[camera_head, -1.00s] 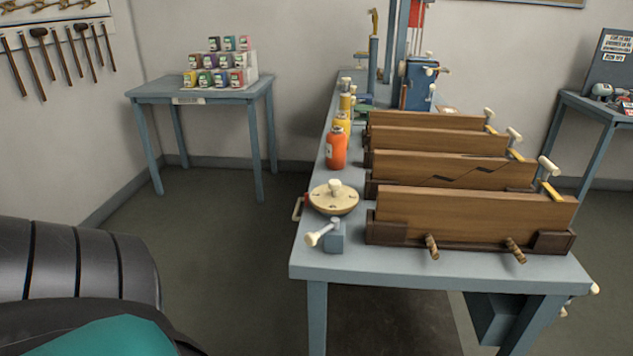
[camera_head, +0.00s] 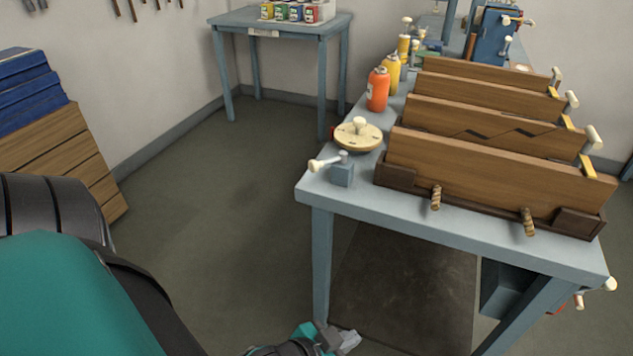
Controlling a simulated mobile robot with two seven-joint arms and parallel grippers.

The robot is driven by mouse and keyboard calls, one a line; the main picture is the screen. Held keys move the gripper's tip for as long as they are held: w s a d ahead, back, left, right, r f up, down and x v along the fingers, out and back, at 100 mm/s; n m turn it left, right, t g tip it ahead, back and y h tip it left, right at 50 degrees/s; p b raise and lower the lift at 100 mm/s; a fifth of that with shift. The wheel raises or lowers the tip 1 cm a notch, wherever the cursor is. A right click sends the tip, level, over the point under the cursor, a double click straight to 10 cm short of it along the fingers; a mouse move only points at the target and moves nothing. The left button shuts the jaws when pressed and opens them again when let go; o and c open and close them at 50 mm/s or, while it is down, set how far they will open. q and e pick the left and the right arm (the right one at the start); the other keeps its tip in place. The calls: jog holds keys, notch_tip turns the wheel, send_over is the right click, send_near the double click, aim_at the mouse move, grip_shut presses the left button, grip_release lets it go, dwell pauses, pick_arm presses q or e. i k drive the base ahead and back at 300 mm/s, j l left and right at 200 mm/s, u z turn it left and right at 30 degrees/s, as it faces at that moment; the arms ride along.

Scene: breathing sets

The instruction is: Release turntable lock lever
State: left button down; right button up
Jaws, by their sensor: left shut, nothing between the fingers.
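A round cream turntable disc (camera_head: 358,139) with a pale knob on top sits near the left edge of the blue-grey bench. Just in front of it, a lever with a white knob (camera_head: 317,165) is mounted on a small blue-grey block (camera_head: 343,175) near the bench's front left corner. The lever points left, its knob near the bench's edge. My left gripper (camera_head: 348,341) is at the bottom of the view, low beside the bench's front left leg. Its grey fingers are shut and empty, well below and apart from the lever. My right gripper is not in view.
Several upright wooden boards in holders (camera_head: 500,170) fill the bench right of the lever. Orange (camera_head: 377,90) and yellow (camera_head: 391,72) bottles stand behind the disc. A small table (camera_head: 290,27) stands at the back. Blue and wooden stacks (camera_head: 40,130) are at left. The floor between is clear.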

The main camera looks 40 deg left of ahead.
aim_at(314, 165)
jog(key=i+l+u, duration=0.1)
jog(key=l+u, duration=0.35)
jog(key=l, duration=0.35)
jog(key=l+u, duration=0.4)
jog(key=l, duration=0.4)
jog(key=k, duration=0.05)
